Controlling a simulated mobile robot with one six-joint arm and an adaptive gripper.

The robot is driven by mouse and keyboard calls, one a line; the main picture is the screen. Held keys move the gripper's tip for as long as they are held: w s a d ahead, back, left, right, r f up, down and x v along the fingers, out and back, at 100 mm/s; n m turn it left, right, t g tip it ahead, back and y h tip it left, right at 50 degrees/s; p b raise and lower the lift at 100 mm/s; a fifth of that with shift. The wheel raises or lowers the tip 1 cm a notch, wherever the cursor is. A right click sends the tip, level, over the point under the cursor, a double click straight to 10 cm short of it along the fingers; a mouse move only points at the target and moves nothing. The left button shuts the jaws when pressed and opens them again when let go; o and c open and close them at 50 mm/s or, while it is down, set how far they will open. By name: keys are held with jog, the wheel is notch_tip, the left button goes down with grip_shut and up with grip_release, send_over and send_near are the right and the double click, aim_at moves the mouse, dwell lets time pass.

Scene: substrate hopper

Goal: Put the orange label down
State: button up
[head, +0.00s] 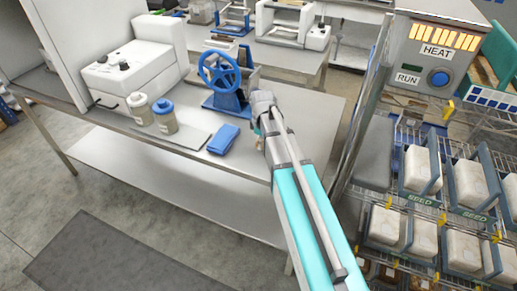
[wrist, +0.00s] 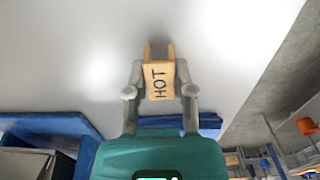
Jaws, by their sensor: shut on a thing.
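The orange label (wrist: 159,83) is a small tan-orange piece marked "HOT". It sits between the two fingers of my gripper (wrist: 160,92) in the wrist view, and the fingers are shut on it. A pale grey surface lies beyond it; I cannot tell whether the label touches it. In the head view my gripper (head: 259,132) is over the right part of the steel bench (head: 312,122), right of a blue folded cloth or block (head: 223,139). The label is mostly hidden there by my arm.
A blue handwheel device (head: 222,75) stands behind my gripper. Two lidded jars (head: 164,116), a flat grey plate (head: 184,135) and a white machine (head: 135,70) are to the left. A HEAT cabinet (head: 436,50) and racks of white bags (head: 470,185) are to the right.

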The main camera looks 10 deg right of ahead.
jog(key=shift+f+b, duration=0.4)
jog(key=shift+f, duration=0.25)
jog(key=shift+f, duration=0.1)
jog(key=o, duration=0.8)
notch_tip(320, 180, up, 12)
jog(key=p, duration=1.2)
dwell(0.6)
